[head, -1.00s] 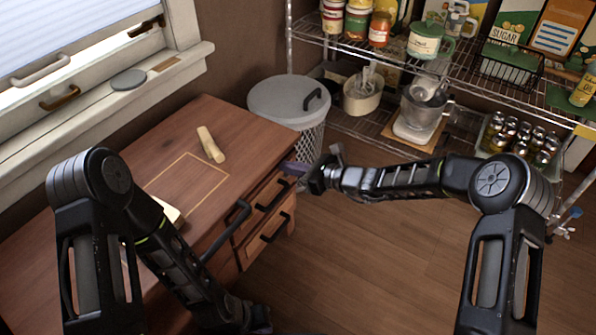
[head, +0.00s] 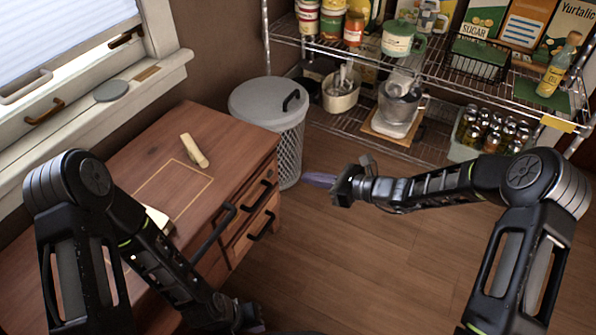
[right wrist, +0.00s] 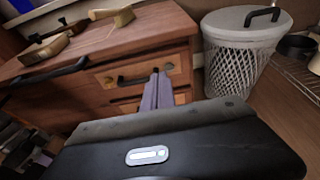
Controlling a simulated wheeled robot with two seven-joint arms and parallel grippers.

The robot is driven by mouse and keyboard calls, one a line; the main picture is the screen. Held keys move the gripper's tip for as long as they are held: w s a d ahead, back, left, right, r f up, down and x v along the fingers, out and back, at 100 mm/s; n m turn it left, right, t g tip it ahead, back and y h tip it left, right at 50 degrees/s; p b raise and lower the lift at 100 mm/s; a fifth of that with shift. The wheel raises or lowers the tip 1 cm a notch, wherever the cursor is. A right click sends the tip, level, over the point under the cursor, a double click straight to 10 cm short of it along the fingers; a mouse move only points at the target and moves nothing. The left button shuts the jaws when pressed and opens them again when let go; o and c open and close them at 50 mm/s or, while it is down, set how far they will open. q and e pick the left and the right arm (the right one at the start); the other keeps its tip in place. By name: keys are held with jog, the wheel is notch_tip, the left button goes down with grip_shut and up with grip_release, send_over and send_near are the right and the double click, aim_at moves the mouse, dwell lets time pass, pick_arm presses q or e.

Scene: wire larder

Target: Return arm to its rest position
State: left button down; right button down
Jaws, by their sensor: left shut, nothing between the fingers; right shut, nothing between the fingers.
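My right gripper (head: 319,180) is at the middle of the head view, in the air over the wooden floor, to the right of the drawers. Its purple fingers are shut with nothing between them. They also show in the right wrist view (right wrist: 157,92), close together, with the drawer fronts behind them. My left arm hangs down at the lower left of the head view. The left gripper (head: 254,327) is at the bottom edge, mostly cut off, shut and empty.
A wooden cabinet (head: 133,171) with drawers stands on the left, a light wooden block (head: 194,150) on its top. A lidded mesh bin (head: 290,150) stands beside it. A wire rack (head: 350,134) with jars and packets is at the back. The floor (head: 355,270) is clear.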

jog(key=shift+s+d, duration=0.2)
jog(key=shift+d, duration=0.1)
dwell(0.4)
